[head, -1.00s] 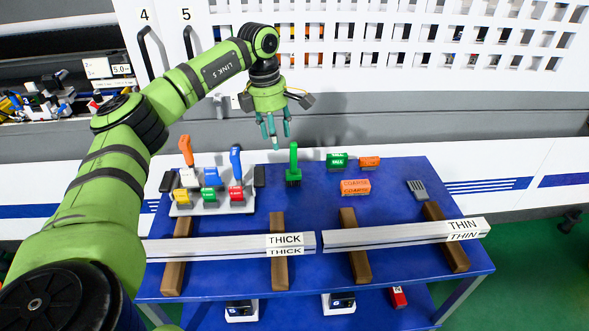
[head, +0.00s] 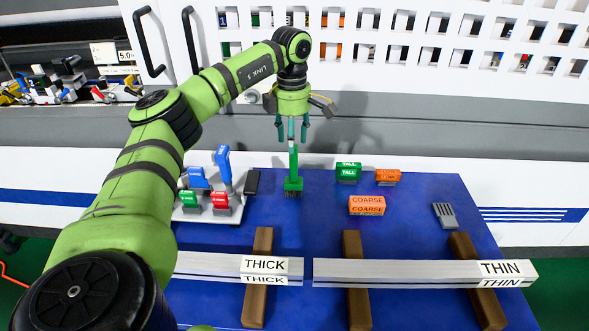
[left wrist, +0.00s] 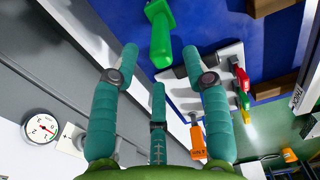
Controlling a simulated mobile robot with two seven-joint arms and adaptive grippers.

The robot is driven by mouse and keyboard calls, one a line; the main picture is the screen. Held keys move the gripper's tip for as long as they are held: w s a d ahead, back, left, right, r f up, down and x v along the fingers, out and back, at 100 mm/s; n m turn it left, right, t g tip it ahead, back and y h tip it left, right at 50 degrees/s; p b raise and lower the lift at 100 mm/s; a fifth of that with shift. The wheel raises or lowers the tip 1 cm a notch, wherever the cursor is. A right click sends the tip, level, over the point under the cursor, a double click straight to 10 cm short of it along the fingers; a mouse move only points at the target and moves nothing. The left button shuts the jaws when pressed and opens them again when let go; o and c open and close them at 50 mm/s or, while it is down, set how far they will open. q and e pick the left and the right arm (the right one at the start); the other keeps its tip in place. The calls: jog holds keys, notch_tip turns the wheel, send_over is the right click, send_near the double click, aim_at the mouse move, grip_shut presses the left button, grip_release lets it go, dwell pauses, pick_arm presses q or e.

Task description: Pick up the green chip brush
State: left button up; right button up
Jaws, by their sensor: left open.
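The green chip brush (head: 293,172) stands upright on the blue table, handle up and bristles down, just right of the white tool tray. It also shows in the left wrist view (left wrist: 160,35), beyond the fingertips and roughly between them. My left gripper (head: 292,135) is open and empty, with its teal fingers pointing down right above the brush handle. In the head view the fingertips come close to the handle top; I cannot tell whether they touch it. In the left wrist view the three fingers (left wrist: 160,75) are spread with nothing between them. My right gripper is out of view.
The white tray (head: 222,217) with blue, green and red tools is left of the brush. Green "TALL" blocks (head: 348,173), an orange "COARSE" block (head: 366,205) and a grey comb-like piece (head: 445,215) lie right. Long metal profiles (head: 400,272) rest on wooden bars in front.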

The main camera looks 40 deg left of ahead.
aim_at(294, 157)
pick_arm(q)
jog(key=f+p, duration=0.2)
jog(key=f, duration=0.1)
jog(key=shift+s+d, duration=0.1)
jog(key=shift+d, duration=0.1)
notch_tip(294, 157, down, 2)
jog(key=shift+f, duration=0.1)
jog(key=shift+f+p, duration=0.3)
jog(key=shift+f, duration=0.1)
jog(key=shift+c, duration=1.2)
grip_shut()
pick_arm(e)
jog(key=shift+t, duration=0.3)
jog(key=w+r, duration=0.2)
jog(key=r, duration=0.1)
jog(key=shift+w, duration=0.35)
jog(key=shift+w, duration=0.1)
